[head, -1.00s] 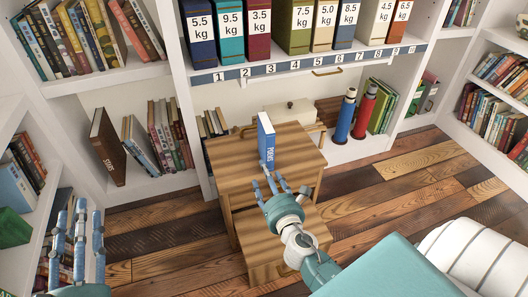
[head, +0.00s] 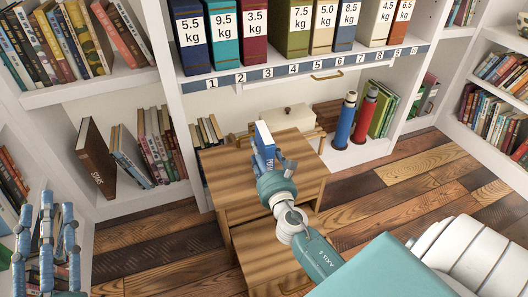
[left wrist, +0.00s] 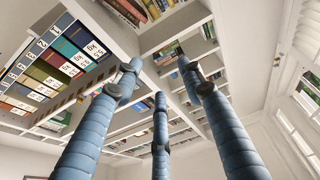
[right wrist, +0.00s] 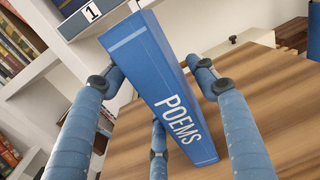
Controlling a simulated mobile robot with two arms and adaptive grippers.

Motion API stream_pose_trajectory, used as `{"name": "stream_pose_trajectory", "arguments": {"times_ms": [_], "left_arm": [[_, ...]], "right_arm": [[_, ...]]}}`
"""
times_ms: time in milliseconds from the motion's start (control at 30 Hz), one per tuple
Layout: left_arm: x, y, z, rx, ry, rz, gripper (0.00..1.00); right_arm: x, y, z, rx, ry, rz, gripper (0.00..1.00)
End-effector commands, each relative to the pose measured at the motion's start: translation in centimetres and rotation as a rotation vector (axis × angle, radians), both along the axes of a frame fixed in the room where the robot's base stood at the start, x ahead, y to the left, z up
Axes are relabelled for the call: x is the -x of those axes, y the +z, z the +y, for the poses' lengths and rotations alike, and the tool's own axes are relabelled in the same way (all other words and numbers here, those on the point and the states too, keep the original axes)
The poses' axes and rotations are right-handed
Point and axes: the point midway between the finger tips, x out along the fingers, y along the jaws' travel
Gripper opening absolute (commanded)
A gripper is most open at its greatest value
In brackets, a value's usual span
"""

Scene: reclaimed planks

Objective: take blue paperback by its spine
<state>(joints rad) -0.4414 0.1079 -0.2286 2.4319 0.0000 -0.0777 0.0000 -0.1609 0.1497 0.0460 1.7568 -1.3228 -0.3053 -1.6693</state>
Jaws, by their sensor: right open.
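The blue paperback (head: 264,142) stands upright on the wooden side table (head: 222,172). Its spine reads POEMS and faces my right gripper. In the right wrist view the book (right wrist: 158,80) fills the middle, between the spread fingers. My right gripper (head: 275,165) is open around the spine end, fingers on both sides and one below. In the right wrist view gaps show beside the book at left, and the right finger is close to its side; contact is unclear. My left gripper (head: 46,235) is open and empty at the far left, pointing up.
A cream box (head: 293,117) stands behind the table. Blue and red bottles (head: 342,120) stand on the low shelf to the right. A brown book (head: 97,158) leans on the left shelf. Numbered binders (head: 240,35) line the shelf above. An open drawer (head: 262,262) juts out below the tabletop.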

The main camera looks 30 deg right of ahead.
Motion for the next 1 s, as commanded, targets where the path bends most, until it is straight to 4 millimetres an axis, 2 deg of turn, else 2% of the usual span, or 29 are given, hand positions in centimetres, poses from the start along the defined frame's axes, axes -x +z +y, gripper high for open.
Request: {"name": "stream_pose_trajectory", "arguments": {"times_ms": [233, 333, 500, 800, 1000], "left_arm": [[0.1, 0.2, 0.0, 0.002, -0.001, -0.009, 0.4], [0.1, 0.4, 0.0, 0.006, -0.002, -0.022, 0.4], [0.8, 2.0, -0.1, 0.027, -0.007, -0.095, 0.4], [1.0, 2.4, -0.1, 0.032, -0.007, -0.113, 0.4], [0.9, 2.4, -0.1, 0.031, -0.007, -0.112, 0.4]], "right_arm": [[-2.0, 0.2, -0.9, 0.001, -0.001, -0.002, 0.57], [-3.5, 0.4, -1.6, 0.0, -0.002, -0.002, 0.57], [-5.4, 0.4, -2.3, -0.001, -0.001, -0.001, 0.57], [-5.8, 0.4, -2.4, 0.0, 0.0, 0.001, 0.57], [-5.8, 0.4, -2.4, -0.001, -0.001, 0.001, 0.17]]}}
